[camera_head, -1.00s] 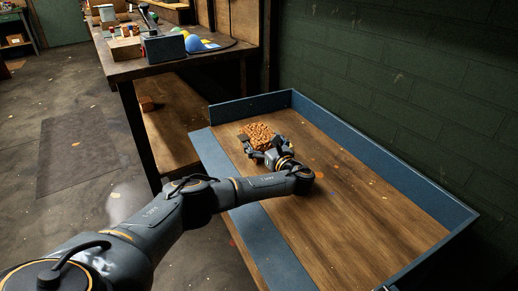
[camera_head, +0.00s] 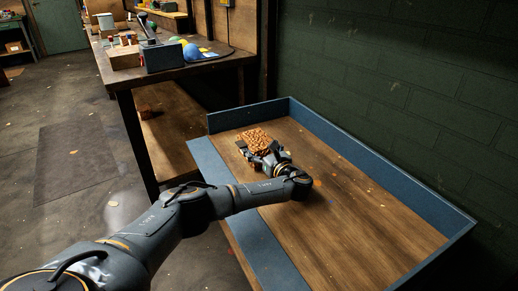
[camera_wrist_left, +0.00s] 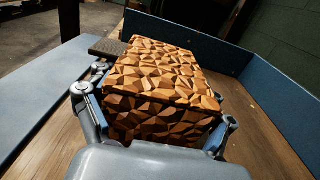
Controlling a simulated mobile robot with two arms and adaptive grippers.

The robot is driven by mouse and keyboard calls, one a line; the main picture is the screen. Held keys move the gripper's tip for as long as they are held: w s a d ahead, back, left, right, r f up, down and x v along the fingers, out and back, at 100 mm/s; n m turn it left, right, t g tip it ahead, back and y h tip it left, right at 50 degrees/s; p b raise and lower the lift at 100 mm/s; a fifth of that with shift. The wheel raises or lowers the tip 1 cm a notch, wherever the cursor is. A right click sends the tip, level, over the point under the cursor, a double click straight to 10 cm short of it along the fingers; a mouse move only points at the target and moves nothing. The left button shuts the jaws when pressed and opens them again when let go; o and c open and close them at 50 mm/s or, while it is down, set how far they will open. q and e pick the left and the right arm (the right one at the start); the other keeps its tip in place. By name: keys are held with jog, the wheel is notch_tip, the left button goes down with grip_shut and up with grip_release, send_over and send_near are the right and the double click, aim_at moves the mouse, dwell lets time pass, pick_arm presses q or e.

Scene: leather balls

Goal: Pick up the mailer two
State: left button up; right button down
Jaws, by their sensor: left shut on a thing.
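An orange-brown box with a faceted surface (camera_head: 257,138) is at the far left part of the blue-rimmed wooden table; I take it for the mailer. My left gripper (camera_head: 258,152) is around its near part, with a finger on each side. In the left wrist view the box (camera_wrist_left: 160,75) fills the middle, between the two fingers of the left gripper (camera_wrist_left: 155,110), which is shut on it. I cannot tell whether the box touches the table top. My right gripper is not in view.
The table has a raised blue rim (camera_head: 380,167) at the back and right, and bare wood (camera_head: 350,220) in the middle. A dark workbench (camera_head: 185,66) with several objects stands behind at the left. A green wall is beyond.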

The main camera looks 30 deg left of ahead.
pick_arm(q)
jog(key=r, duration=0.1)
jog(key=d+r+p, duration=0.1)
jog(key=r, duration=0.1)
jog(key=s+r+p, duration=0.1)
jog(key=r, duration=0.1)
jog(key=shift+d+r, duration=0.15)
jog(key=shift+d, duration=0.2)
jog(key=s+d+r+p, duration=0.4)
jog(key=s+d+r, duration=0.3)
jog(key=d, duration=0.3)
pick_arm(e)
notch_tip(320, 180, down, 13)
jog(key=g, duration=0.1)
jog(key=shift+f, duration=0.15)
